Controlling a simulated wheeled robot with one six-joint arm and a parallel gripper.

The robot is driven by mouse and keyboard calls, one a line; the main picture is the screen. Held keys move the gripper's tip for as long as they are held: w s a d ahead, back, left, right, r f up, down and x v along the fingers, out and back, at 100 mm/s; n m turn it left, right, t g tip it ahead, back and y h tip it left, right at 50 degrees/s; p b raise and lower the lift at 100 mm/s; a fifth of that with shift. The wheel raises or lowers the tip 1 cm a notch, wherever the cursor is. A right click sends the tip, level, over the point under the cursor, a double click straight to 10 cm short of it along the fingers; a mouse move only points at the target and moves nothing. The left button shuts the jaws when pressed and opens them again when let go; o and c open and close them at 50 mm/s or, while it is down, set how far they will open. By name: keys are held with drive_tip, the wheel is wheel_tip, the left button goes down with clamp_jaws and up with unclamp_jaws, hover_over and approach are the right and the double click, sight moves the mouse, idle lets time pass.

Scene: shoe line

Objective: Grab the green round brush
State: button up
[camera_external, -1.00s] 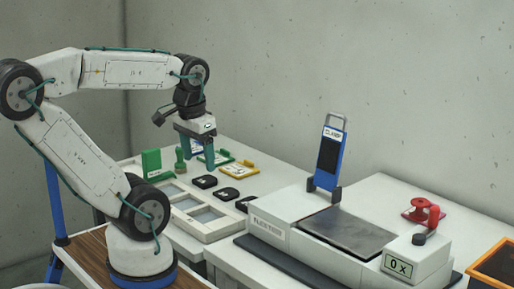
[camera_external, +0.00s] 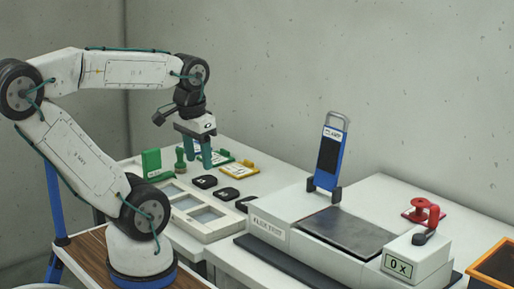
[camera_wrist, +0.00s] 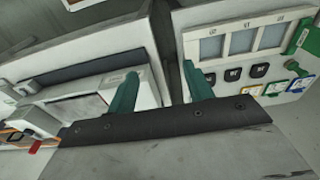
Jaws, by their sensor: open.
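The green round brush (camera_external: 181,158) stands upright on the far left table, beside the green block, in the external view. My gripper (camera_external: 197,156) is open and empty, pointing down above the table. In the external view it appears just right of the brush and apart from it. In the wrist view the two green fingers of my gripper (camera_wrist: 159,72) are spread, with nothing between them.
A green block (camera_external: 151,162) and a white compartment tray (camera_external: 207,235) are near the brush. Several black pads and a yellow-framed card (camera_external: 240,170) lie to the right. A press with a blue clamp (camera_external: 327,155) stands on the right table.

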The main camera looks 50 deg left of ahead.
drive_tip(key=w+a+n+h, duration=0.2)
drive_tip(key=w+n+h, duration=0.3)
drive_tip(key=w+n, duration=0.7)
drive_tip(key=w+a+n+t+h, duration=0.2)
drive_tip(key=w+a+n+t, duration=0.25)
drive_tip(key=w+a, duration=0.75)
drive_tip(key=n+t+y, duration=0.7)
drive_tip(key=n, duration=1.2)
hover_over(177, 149)
drive_tip(key=f, duration=1.4)
drive_tip(key=shift+d+f, duration=0.2)
drive_tip(key=shift+f, duration=0.05)
drive_tip(key=f, duration=0.3)
drive_tip(key=shift+a+f+n, duration=0.25)
drive_tip(key=shift+f, duration=0.45)
wheel_tip(177, 149, down, 3)
drive_tip(key=shift+r, duration=0.1)
drive_tip(key=shift+x, duration=1.1)
drive_tip(key=shift+w, duration=0.35)
